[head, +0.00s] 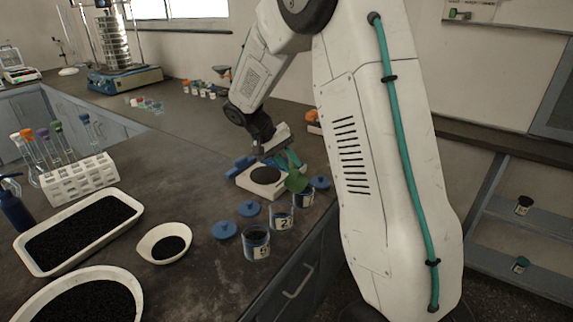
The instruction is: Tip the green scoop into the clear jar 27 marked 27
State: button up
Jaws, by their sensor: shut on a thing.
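My gripper (279,150) is shut on the green scoop (296,182) and points down over the right part of the bench. The scoop hangs below the jaws, its bowl tilted down, just above or in front of the far jar. Three clear jars with blue rims stand in a row near the bench edge: a front jar (257,244), a middle jar (281,219) and a far jar (303,196). The middle label seems to start with 2; I cannot tell which jar is marked 27. The front jar holds dark material. The scoop's contents are hidden.
A white balance with a dark round pan (265,175) sits behind the jars. Blue lids (225,230) lie beside them. A white bowl (152,236) and a tray (22,240) of black grains stand left, with a tube rack (78,183).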

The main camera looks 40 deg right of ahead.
jog(key=shift+d, duration=0.1)
jog(key=shift+s+d+r+t+y, duration=0.15)
jog(key=shift+t+y, duration=0.3)
jog(key=shift+y, duration=0.15)
jog(key=shift+s+d+r+t+y, duration=0.1)
jog(key=shift+d+r+t+y, duration=0.05)
jog(key=shift+t+y, duration=0.8)
jog(key=shift+y, duration=0.55)
jog(key=shift+s+d+r+t+y, duration=0.1)
jog(key=shift+d+r+t+y, duration=0.1)
jog(key=shift+t+y, duration=0.9)
jog(key=shift+y, duration=0.5)
